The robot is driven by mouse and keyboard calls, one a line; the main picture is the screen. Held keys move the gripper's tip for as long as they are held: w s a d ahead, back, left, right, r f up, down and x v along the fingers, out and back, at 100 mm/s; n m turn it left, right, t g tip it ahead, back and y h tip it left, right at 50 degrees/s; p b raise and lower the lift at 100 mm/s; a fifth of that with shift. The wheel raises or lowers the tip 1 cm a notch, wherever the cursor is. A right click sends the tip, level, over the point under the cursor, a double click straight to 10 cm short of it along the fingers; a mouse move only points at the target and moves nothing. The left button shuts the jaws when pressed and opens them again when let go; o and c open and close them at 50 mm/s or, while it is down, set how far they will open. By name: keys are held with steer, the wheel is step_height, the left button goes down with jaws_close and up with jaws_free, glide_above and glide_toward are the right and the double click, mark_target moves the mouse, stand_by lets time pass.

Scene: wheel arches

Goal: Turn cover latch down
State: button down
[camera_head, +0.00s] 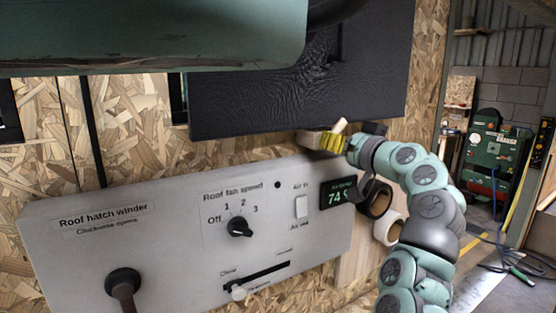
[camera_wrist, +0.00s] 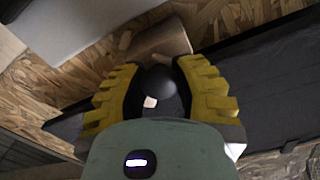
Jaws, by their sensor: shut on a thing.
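A black textured cover panel (camera_head: 300,90) hangs on the chipboard wall, and its dark face also fills the right of the wrist view (camera_wrist: 275,80). My gripper (camera_head: 333,141) is at the panel's lower edge, right of its middle. In the wrist view its yellow-padded fingers (camera_wrist: 158,88) are closed around a dark rounded knob (camera_wrist: 158,80), which I take to be the cover latch's. A wooden piece (camera_wrist: 160,38) lies just beyond the knob. In the head view a pale wooden bit (camera_head: 340,126) sticks up by the fingers. The fingers partly hide the latch, so its exact angle is unclear.
A grey control panel (camera_head: 180,220) with a rotary fan knob (camera_head: 239,227), a hatch winder (camera_head: 123,281) and a slider (camera_head: 238,292) is below. A green machine (camera_head: 492,155) stands far right.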

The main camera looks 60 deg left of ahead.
steer(key=m, duration=0.5)
steer(key=shift+m, duration=0.3)
steer(key=shift+m+p, duration=0.3)
steer(key=shift+m, duration=1.3)
steer(key=c, duration=0.6)
jaws_free()
steer(key=shift+d, duration=0.15)
steer(key=shift+s+d, duration=0.2)
steer(key=shift+d, duration=2.75)
steer(key=shift+s+d, duration=0.2)
steer(key=shift+d, duration=2.7)
steer(key=shift+m, duration=0.3)
